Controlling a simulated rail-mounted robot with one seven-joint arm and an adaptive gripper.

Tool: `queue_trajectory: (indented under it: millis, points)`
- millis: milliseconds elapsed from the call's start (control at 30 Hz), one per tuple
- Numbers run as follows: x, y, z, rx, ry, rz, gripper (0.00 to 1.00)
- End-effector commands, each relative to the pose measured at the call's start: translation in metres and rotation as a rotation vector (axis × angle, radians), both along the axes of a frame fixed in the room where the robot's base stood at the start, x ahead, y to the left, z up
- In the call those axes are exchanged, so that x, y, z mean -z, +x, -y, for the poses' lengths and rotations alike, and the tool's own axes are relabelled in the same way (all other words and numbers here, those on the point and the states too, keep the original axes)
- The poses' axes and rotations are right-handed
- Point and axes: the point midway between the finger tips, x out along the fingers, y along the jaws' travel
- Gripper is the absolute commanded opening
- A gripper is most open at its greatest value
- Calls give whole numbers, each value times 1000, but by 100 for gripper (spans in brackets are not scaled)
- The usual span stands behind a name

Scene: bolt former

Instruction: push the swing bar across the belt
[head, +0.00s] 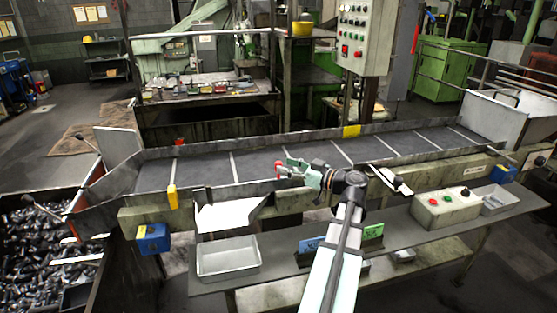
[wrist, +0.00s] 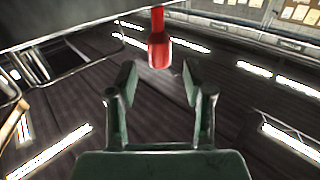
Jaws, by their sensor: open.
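The belt (head: 310,158) is a long dark conveyor with pale cross lines. My gripper (head: 283,169) reaches over its near half, with fingers pointing left. A small red grip shows at the fingertips; the wrist view shows this red grip (wrist: 158,42) just beyond the two parted green fingers (wrist: 160,88), with nothing clamped between them. I cannot tell whether they touch. I cannot make out the swing bar for sure: the red grip may be its handle, and a short pale bar (head: 383,176) lies at the belt's near edge behind my wrist.
A yellow tab (head: 172,194) sits on the near rail. A crate of dark bolts (head: 40,240) is at left. The belt's left stretch is clear.

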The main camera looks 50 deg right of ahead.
Motion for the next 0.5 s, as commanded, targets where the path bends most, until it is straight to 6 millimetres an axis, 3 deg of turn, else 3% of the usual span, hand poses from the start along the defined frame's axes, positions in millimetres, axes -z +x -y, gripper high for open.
queue_trajectory:
  millis: [200,500]
  points:
    - [-2,28,-3,-1,1,0,51]
    - [0,38,-4,0,0,0,51]
